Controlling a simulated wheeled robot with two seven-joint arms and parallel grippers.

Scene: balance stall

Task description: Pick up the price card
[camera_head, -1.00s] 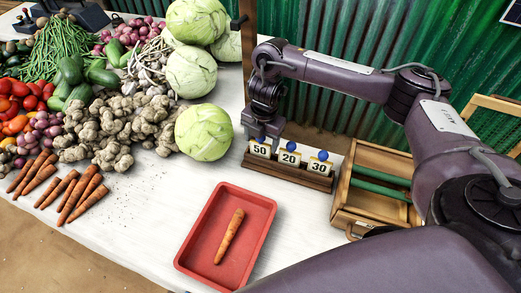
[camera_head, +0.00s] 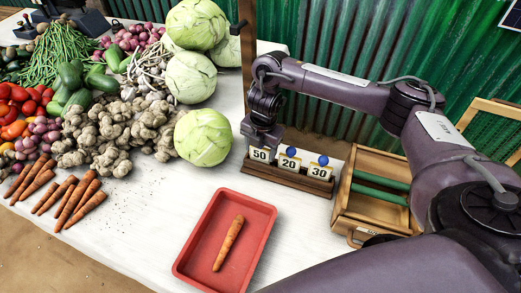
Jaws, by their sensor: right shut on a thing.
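Three white price cards stand in a row in a wooden rack: the 50 card (camera_head: 260,154), the 20 card (camera_head: 289,163) and the 30 card (camera_head: 319,171). The 20 and 30 cards each have a blue ball on top. My right gripper (camera_head: 261,145) is at the top of the 50 card, pointing down, and is shut on it. The gripper hides that card's blue ball. The 50 card still appears to be in the wooden rack (camera_head: 290,182), in line with the others. My left gripper is not in view.
A cabbage (camera_head: 203,137) sits close left of the rack. A wooden box with green bars (camera_head: 378,188) stands close right. A red tray (camera_head: 196,262) holding a carrot (camera_head: 229,243) lies in front. Vegetables fill the left of the table.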

